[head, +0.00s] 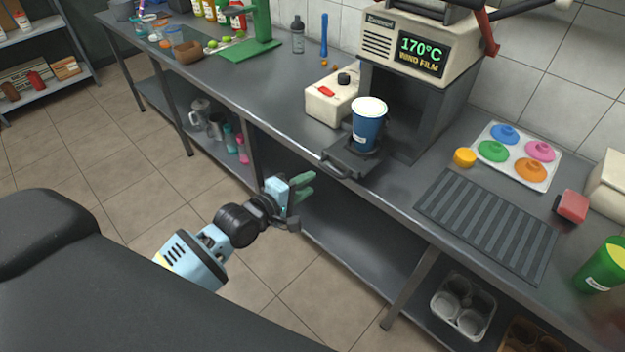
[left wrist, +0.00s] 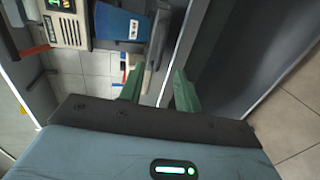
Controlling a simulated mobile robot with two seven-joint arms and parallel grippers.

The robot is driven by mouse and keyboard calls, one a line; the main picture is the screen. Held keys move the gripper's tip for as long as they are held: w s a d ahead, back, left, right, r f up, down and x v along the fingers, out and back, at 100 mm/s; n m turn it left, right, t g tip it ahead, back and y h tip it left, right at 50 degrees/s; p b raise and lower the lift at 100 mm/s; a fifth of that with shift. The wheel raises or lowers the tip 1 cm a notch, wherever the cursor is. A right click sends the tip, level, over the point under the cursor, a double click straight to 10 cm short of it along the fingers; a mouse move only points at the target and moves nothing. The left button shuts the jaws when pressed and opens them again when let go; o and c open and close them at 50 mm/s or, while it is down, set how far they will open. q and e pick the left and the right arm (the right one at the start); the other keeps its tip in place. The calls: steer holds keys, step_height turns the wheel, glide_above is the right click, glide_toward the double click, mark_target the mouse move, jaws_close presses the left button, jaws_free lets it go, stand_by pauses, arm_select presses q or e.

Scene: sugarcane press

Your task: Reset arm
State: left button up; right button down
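My left arm comes in from the lower left in the head view. Its left gripper (head: 307,184) has green fingers and hangs in front of the counter's front edge, below the level of the worktop. In the left wrist view the two green fingers of the left gripper (left wrist: 158,85) stand apart with nothing between them, so it is open and empty. My right arm and right gripper are not in view. A blue cup (head: 368,128) with a pale top stands upright in the holder of the sealing machine (head: 423,48), apart from the gripper. The blue cup also shows in the left wrist view (left wrist: 118,23).
The grey counter (head: 290,90) runs diagonally, with a lower shelf (head: 345,235) beneath. The cup holder tray (head: 345,163) juts towards the front edge near my gripper. A white box (head: 331,97), a ribbed mat (head: 487,225) and a lid tray (head: 517,155) sit on top. Floor before the counter is free.

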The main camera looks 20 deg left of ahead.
arm_select(q)
steer(key=shift+s+a, duration=0.1)
steer(key=shift+s, duration=0.1)
stand_by(0.4)
